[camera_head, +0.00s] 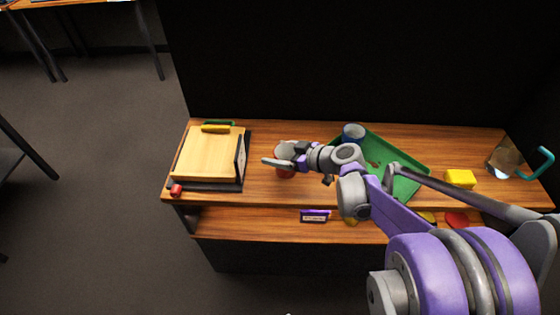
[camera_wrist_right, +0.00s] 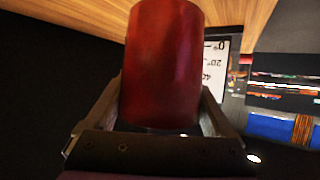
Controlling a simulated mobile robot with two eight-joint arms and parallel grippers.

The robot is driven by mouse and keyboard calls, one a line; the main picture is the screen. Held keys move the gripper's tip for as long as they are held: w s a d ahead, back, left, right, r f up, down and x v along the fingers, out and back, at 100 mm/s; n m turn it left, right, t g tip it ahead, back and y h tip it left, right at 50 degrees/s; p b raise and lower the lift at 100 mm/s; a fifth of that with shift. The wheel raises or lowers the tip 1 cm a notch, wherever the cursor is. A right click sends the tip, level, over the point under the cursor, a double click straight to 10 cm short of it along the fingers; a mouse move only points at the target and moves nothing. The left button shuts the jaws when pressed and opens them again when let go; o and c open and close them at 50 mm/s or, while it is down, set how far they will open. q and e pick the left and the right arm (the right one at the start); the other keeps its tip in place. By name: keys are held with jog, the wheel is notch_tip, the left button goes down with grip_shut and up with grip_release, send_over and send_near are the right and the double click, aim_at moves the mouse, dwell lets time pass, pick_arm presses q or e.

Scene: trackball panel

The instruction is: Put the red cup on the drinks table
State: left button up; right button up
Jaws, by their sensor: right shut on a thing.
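The red cup (camera_wrist_right: 163,60) fills the middle of the right wrist view, between the two fingers of my right gripper (camera_wrist_right: 160,112). The gripper is shut on it. In the head view my right gripper (camera_head: 284,161) is over the wooden shelf unit, left of the green tray. It covers much of the cup (camera_head: 286,175), and a red part shows below the fingers. I cannot tell whether the cup touches the wood. No surface is clearly marked as the drinks table. My left gripper is not in view.
The shelf top (camera_head: 262,135) also holds a wooden board (camera_head: 208,158), a green tray (camera_head: 408,187), a blue cup (camera_head: 353,132), a yellow block (camera_head: 460,178) and a clear jug (camera_head: 505,158). A purple label (camera_head: 314,215) is on the lower shelf. Another table (camera_head: 95,3) stands far back left.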

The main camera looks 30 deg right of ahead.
jog(key=shift+f+b, duration=0.4)
jog(key=shift+f, duration=1.3)
jog(key=shift+f, duration=0.1)
jog(key=o, duration=1.2)
jog(key=shift+r, duration=0.25)
jog(key=p+v, duration=0.2)
jog(key=v, duration=0.9)
jog(key=s+a+f+m+g+h, duration=0.1)
jog(key=s+a+f+g, duration=0.1)
jog(key=s+a, duration=0.2)
jog(key=s+a+f+m+g+h, duration=0.2)
jog(key=s+a+f, duration=0.1)
jog(key=s+a, duration=0.2)
jog(key=s+a+f+m+g+h, duration=0.2)
jog(key=s+a, duration=0.3)
jog(key=s, duration=0.1)
jog(key=shift+s+a+f+g, duration=0.2)
jog(key=shift+f+g, duration=0.1)
jog(key=shift+g, duration=0.1)
